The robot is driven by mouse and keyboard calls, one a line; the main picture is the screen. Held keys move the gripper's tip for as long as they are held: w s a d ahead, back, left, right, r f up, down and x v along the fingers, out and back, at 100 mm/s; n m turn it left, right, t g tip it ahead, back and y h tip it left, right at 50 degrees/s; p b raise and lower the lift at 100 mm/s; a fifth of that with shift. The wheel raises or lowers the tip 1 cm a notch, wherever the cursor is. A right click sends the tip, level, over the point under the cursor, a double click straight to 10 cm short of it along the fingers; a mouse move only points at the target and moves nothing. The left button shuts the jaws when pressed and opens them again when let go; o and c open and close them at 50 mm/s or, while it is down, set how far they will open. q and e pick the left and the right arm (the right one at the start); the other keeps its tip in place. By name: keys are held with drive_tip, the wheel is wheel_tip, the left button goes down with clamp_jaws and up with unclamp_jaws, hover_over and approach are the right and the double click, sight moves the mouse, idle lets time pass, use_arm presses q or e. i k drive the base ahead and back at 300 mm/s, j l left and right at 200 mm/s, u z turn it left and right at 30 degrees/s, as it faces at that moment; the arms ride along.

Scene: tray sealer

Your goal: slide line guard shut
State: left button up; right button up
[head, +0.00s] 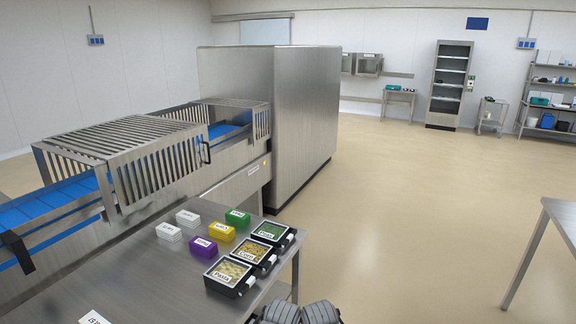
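The line guard (150,165) is a slatted steel cover over the blue conveyor belt (55,200) at the left. A black handle (205,152) is on the right end of its front side. A second, smaller slatted cover (262,122) stands behind it, against the large steel machine. Blue belt shows between the two covers, so an open stretch is visible there. Neither of my grippers can be made out in the head view. Grey ribbed parts at the bottom edge seem to be mine.
A steel table in front of the conveyor holds labelled black trays (230,277), coloured boxes (203,247) and white boxes (188,218). The large steel machine (290,120) stands behind. Another table (560,215) is at the right edge. The floor between is clear.

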sight(115, 160)
drive_tip(key=i+l+z, duration=0.25)
drive_tip(key=i, duration=0.3)
drive_tip(key=i+l+z, duration=0.3)
drive_tip(key=i, duration=0.3)
drive_tip(key=i+l+z, duration=0.1)
drive_tip(key=i+z, duration=0.15)
drive_tip(key=i, duration=0.35)
drive_tip(key=i+u, duration=0.1)
drive_tip(key=i, duration=0.7)
drive_tip(key=i+l+u, duration=0.15)
drive_tip(key=i, duration=0.7)
drive_tip(key=i+u, duration=0.55)
drive_tip(key=u, duration=0.15)
drive_tip(key=i+l+u, duration=0.1)
drive_tip(key=i+u, duration=0.25)
drive_tip(key=i+j+u, duration=0.2)
drive_tip(key=i+u, duration=0.55)
